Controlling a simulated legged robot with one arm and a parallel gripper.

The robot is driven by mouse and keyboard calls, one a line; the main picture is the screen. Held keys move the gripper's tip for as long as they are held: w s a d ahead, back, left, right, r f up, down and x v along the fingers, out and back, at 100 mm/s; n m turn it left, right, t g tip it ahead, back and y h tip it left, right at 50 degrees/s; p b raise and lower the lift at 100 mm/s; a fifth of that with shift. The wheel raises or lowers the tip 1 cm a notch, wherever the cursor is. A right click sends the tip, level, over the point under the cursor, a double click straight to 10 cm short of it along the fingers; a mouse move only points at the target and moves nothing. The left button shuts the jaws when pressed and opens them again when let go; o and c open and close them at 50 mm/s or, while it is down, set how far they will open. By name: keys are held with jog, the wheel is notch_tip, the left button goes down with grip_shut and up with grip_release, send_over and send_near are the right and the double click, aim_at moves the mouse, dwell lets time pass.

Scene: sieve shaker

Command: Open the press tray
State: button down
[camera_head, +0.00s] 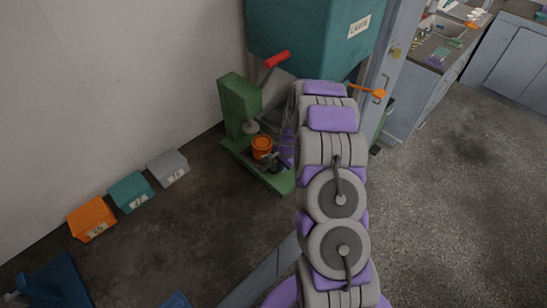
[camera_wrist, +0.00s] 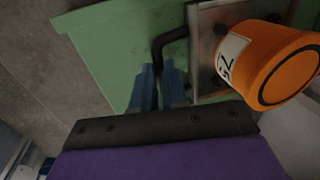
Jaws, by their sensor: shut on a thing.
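The green press (camera_head: 238,108) stands on the floor against the wall, with a red-gripped lever (camera_head: 277,60). An orange cup (camera_head: 262,143) sits under its plunger; in the wrist view the cup (camera_wrist: 270,65) has a white label and looks tilted from this angle. Beneath it is the metal press tray (camera_wrist: 205,22) on the green base (camera_wrist: 115,50). A black bent handle (camera_wrist: 172,38) runs from the tray side. My gripper (camera_wrist: 158,82) is shut on this handle, its blue fingers on either side of the handle's lower end. In the head view my arm partly covers the gripper.
Orange (camera_head: 91,217), teal (camera_head: 131,191) and grey (camera_head: 168,167) numbered bins stand in a row on the floor to the left. A teal hopper labelled LARGE (camera_head: 310,35) hangs above the press. The right floor is clear.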

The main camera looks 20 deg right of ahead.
jog(key=s, duration=0.2)
jog(key=s+d, duration=0.1)
jog(key=s, duration=0.1)
jog(key=s+d+p, duration=0.1)
jog(key=s, duration=0.1)
jog(key=shift+d, duration=0.1)
jog(key=c, duration=1.2)
grip_release()
jog(key=shift+o, duration=0.2)
jog(key=shift+r, duration=0.1)
jog(key=shift+r, duration=0.2)
notch_tip(320, 180, up, 16)
jog(key=s+d+p, duration=0.1)
jog(key=s, duration=0.2)
jog(key=shift+d+r+p, duration=0.15)
jog(key=shift+r+p, duration=0.05)
jog(key=shift+p, duration=0.2)
